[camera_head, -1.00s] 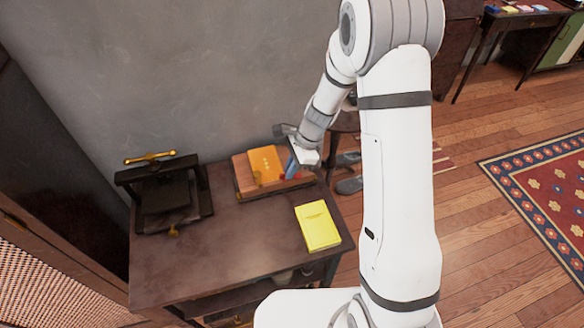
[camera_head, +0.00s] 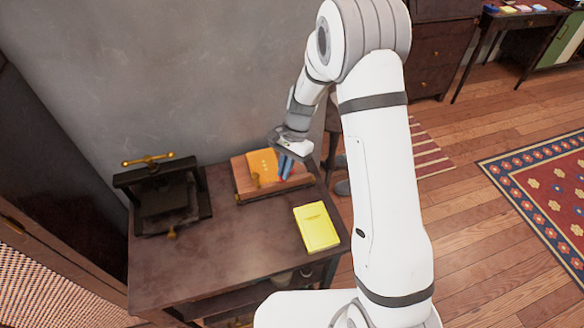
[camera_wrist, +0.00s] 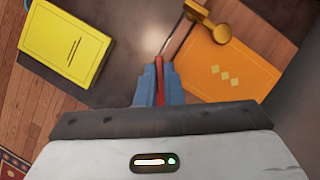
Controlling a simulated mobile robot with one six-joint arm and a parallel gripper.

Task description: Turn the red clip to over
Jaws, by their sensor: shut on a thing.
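My gripper (camera_head: 285,167) is at the right part of the wooden stand with the orange book, with its blue fingers pointing down. In the wrist view the fingers (camera_wrist: 159,84) are shut on a thin red piece, the red clip (camera_wrist: 160,80). Most of the clip is hidden between the fingers, and I cannot tell which way it is turned. The orange book (camera_head: 264,164) lies on the stand (camera_head: 242,178) beside the fingers. It also shows in the wrist view (camera_wrist: 225,78), right of the fingers.
A small brass piece with a round knob (camera_wrist: 220,34) shows at the orange book's edge. A yellow book (camera_head: 317,227) lies at the table's right edge. A dark press with a brass handle (camera_head: 165,195) stands at the left. The table (camera_head: 235,250) is clear in the middle.

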